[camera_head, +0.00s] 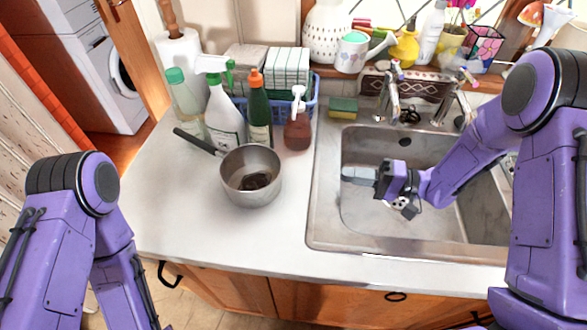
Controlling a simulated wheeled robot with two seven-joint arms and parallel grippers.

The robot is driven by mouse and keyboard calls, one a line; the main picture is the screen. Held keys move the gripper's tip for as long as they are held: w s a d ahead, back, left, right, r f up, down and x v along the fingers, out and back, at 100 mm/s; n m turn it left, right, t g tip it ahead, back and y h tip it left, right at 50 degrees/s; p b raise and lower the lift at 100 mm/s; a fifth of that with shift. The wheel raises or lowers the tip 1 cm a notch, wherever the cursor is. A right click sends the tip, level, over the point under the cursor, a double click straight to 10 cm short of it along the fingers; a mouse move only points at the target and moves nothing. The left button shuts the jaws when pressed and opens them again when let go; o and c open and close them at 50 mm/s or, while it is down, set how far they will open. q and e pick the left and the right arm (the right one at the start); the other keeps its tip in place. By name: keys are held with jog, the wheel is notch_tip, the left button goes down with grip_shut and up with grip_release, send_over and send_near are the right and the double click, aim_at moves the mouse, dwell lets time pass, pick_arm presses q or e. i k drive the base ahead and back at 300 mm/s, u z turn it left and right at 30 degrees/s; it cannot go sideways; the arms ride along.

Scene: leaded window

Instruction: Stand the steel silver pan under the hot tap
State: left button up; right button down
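The steel silver pan (240,198) stands upright on the white counter, left of the sink (322,225). Its black handle points to the back left, and something dark lies inside it. Two taps rise at the back of the sink: a left tap (391,92) and a right tap (458,98). I cannot tell which is hot. My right gripper (358,175) is over the sink basin, pointing left, well to the right of the pan and apart from it. Its finger gap is not clear. My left arm is at the lower left; its gripper is out of view.
A blue basket (314,103) and a sponge (343,108) are further back. The counter (190,225) in front and left of the pan is clear.

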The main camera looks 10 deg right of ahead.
aim_at(241, 170)
jog(key=k, duration=0.95)
